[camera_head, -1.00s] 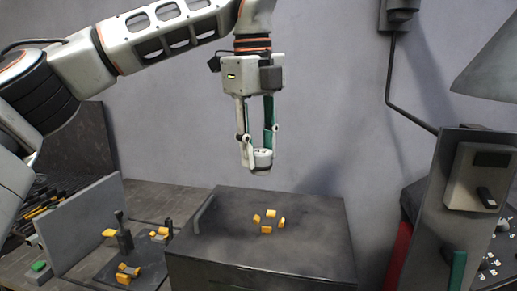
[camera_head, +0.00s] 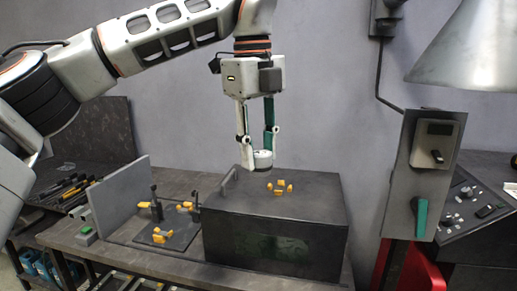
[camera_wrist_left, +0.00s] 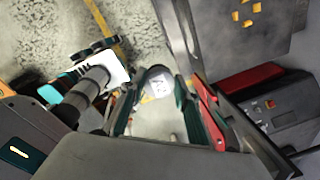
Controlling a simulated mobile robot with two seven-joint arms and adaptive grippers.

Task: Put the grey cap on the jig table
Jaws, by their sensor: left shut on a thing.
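The grey cap (camera_head: 263,160) is a short, light round piece held between the fingertips of my left gripper (camera_head: 258,158). It also shows as a pale disc between the fingers in the left wrist view (camera_wrist_left: 158,82). The gripper points down and is shut on the cap. My right gripper is not in view.
Left of the box is a plate with yellow blocks and dark posts (camera_head: 165,235), beside an upright grey panel (camera_head: 122,195). A grey post with a switch box (camera_head: 432,150) and a control console (camera_head: 475,205) stand at the right. A lamp shade hangs upper right.

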